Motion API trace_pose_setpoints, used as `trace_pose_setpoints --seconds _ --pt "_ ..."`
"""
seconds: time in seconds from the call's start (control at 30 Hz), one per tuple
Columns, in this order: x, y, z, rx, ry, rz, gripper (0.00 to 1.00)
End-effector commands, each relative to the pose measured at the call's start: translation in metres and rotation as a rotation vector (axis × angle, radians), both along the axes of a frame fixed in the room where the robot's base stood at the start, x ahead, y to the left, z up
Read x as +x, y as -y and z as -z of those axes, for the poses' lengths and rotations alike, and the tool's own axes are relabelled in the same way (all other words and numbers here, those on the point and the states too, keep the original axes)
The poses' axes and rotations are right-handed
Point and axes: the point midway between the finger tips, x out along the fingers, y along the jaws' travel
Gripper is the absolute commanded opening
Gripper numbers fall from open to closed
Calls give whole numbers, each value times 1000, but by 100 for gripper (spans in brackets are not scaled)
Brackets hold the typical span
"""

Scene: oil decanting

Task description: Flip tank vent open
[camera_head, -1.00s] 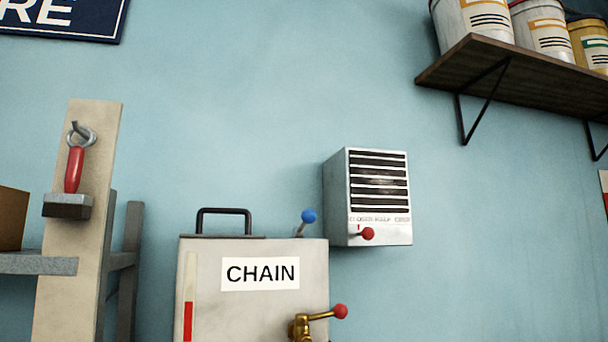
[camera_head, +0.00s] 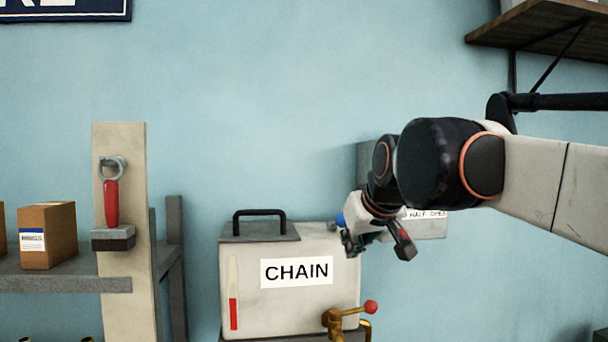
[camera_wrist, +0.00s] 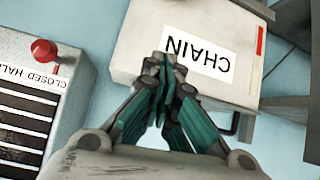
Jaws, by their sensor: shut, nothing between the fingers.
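The tank (camera_head: 290,300) is a pale box with a CHAIN label, a black top handle and a red level strip. It shows upside down in the wrist view (camera_wrist: 135,50). The vent's blue knob (camera_head: 340,219) peeks out at the tank's top right, beside my gripper (camera_head: 352,243). Its lever is mostly hidden behind my gripper, and I cannot tell whether they touch. In the wrist view my gripper (camera_wrist: 160,62) is shut and empty, its fingertips overlapping the tank by the label. The blue knob is not visible there.
A brass tap with a red knob (camera_head: 371,307) sits low on the tank's front. A wall box (camera_head: 430,226) with slats and a red knob (camera_wrist: 44,51) is right of the tank, partly behind my arm. A shelf post (camera_head: 125,260) stands left.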

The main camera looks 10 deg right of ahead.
Motion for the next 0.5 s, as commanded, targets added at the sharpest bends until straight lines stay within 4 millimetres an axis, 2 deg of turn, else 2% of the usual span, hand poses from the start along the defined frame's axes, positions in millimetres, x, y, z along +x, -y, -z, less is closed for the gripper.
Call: trace_pose_setpoints --seconds 0.03,0.2,0.4,0.5 --pt "7 0 -28 -1 7 -2 0" --pt "29 0 -87 -9 33 -12 0" --pt "47 0 -134 -14 54 -20 0" --pt "52 0 -146 -16 61 -21 0"
